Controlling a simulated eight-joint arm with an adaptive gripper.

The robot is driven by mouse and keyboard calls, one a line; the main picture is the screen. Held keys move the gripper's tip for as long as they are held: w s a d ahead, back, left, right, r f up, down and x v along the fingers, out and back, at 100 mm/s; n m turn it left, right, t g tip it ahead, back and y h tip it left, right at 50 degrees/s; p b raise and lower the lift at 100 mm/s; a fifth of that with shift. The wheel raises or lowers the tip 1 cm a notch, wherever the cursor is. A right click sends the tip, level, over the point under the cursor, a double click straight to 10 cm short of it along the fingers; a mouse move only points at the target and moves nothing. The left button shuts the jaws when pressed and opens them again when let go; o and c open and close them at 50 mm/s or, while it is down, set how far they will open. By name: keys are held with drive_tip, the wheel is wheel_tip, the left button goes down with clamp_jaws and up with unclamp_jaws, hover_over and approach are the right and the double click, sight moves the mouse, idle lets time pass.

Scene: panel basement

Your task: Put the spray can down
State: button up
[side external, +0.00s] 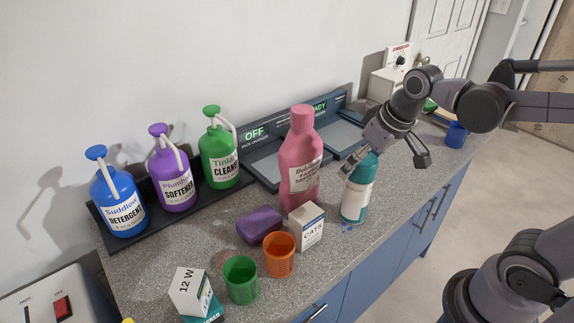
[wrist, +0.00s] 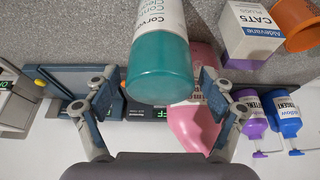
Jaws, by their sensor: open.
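The spray can (side external: 357,193), teal with a white label, stands upright on the grey speckled counter (side external: 385,205), just right of the pink bottle. My gripper (side external: 386,162) is open near the can's top, with its fingers spread apart. In the wrist view, the can's teal end (wrist: 160,72) lies between the two spread fingers of my gripper (wrist: 157,78), with visible gaps on both sides. In the side view, one finger appears beside the can's top and the other hangs out to the right.
A pink bottle (side external: 298,175) and a white CAT5 box (side external: 306,227) stand close left of the can. Orange (side external: 279,258) and green (side external: 241,282) cups and a purple block (side external: 259,225) are farther left. Small blue bits (side external: 347,229) lie before the can.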

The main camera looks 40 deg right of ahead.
drive_tip(key=v, duration=0.9)
drive_tip(key=shift+s+r, duration=0.1)
drive_tip(key=shift+r, duration=0.15)
drive_tip(key=shift+x, duration=6.15)
drive_tip(key=shift+s, duration=0.1)
